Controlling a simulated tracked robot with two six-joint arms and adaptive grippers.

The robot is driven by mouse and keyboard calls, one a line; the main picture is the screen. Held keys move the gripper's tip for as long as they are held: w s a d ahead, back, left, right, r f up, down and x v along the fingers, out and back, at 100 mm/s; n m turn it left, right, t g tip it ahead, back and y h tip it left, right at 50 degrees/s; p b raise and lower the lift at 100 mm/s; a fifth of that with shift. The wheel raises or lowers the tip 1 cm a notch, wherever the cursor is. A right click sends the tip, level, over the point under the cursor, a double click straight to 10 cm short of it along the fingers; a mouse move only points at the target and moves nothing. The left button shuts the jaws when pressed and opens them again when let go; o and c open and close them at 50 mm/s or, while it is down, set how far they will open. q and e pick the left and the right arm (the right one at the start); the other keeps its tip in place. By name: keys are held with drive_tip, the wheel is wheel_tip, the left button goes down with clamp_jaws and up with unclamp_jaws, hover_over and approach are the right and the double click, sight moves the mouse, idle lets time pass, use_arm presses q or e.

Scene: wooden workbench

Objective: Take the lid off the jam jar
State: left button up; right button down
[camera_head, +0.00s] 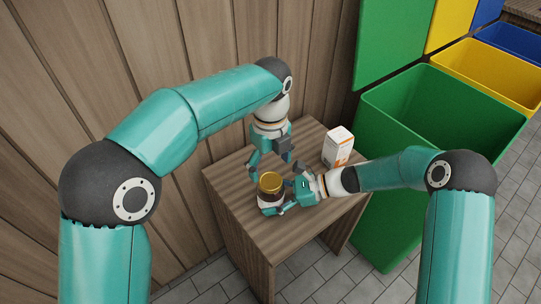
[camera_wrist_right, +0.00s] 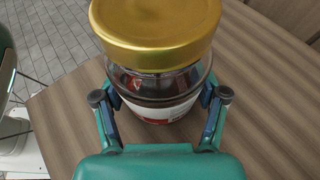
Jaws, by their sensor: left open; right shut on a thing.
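The jam jar (camera_head: 269,200) stands upright on the small wooden table (camera_head: 232,181), with its gold lid (camera_head: 270,181) on top. In the right wrist view the jar (camera_wrist_right: 160,108) shows dark glass and a white and red label under the gold lid (camera_wrist_right: 155,40). My right gripper (camera_wrist_right: 160,103) is shut on the jar body below the lid, one finger on each side. My left gripper (camera_head: 270,164) is open and points down, just above and behind the lid. It looks empty and clear of the lid, though the exact gap is hard to tell.
A white and orange carton (camera_head: 338,147) stands at the table's back right. A green bin (camera_head: 400,190) is close beside the table's right edge, with a yellow bin (camera_head: 490,75) behind it. A wood-panelled wall (camera_head: 140,60) rises behind the table.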

sight(270, 181)
use_arm(q)
drive_tip(key=shift+f, duration=2.5)
drive_tip(key=c, duration=1.3)
